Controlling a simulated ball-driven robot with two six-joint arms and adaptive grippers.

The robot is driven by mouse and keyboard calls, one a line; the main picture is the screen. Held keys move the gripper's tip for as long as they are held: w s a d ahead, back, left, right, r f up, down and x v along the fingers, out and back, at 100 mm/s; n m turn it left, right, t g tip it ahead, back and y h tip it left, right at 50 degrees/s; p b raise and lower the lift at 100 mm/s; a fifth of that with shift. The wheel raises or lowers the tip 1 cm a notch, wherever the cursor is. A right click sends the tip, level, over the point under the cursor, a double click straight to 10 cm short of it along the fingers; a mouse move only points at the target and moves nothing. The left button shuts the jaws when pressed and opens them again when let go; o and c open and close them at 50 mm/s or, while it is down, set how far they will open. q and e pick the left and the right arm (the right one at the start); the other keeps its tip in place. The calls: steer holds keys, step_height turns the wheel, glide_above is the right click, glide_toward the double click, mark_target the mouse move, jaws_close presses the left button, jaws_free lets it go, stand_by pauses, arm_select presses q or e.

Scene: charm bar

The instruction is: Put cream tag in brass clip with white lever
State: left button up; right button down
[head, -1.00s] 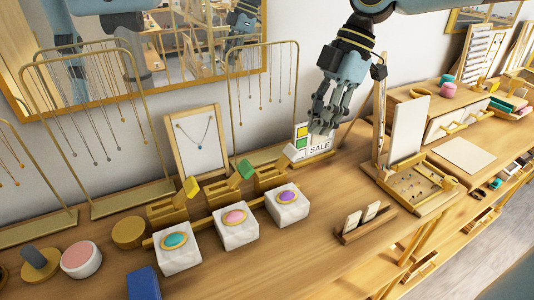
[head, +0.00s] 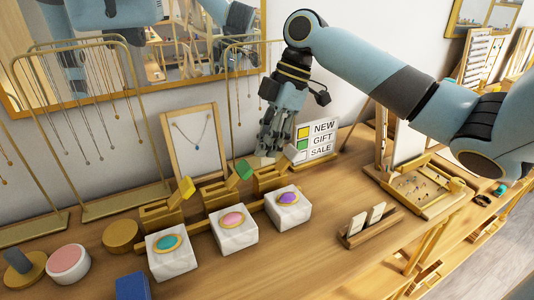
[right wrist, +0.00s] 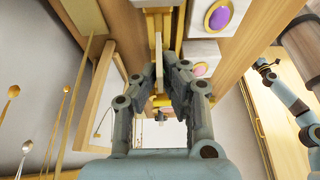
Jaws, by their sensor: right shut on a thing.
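My right gripper (head: 266,150) is above the rightmost brass clip (head: 270,179), pointing down. It is shut on a thin cream tag, which shows edge-on between the fingers in the right wrist view (right wrist: 158,55). In the head view the fingers mostly hide the tag. The clip's white lever (head: 291,153) is partly hidden beside the gripper. I cannot tell whether the tag touches the clip. Two more brass clips stand to the left, one with a yellow lever (head: 187,187) and one with a green lever (head: 244,169).
White blocks with teal, pink and purple (head: 288,197) ovals stand in front of the clips. A wooden holder (head: 370,230) carries two cream cards. A "NEW GIFT SALE" sign (head: 318,142) stands close right of the gripper. Necklace racks and a framed necklace (head: 194,142) stand behind.

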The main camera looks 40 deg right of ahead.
step_height(320, 180, down, 3)
steer(key=shift+s+r, duration=0.1)
steer(key=shift+r, duration=0.1)
steer(key=shift+f, duration=0.15)
steer(key=shift+f, duration=0.1)
steer(key=c, duration=1.5)
jaws_free()
steer(key=b+v, duration=0.1)
steer(key=v, duration=1.1)
steer(key=shift+d, duration=0.1)
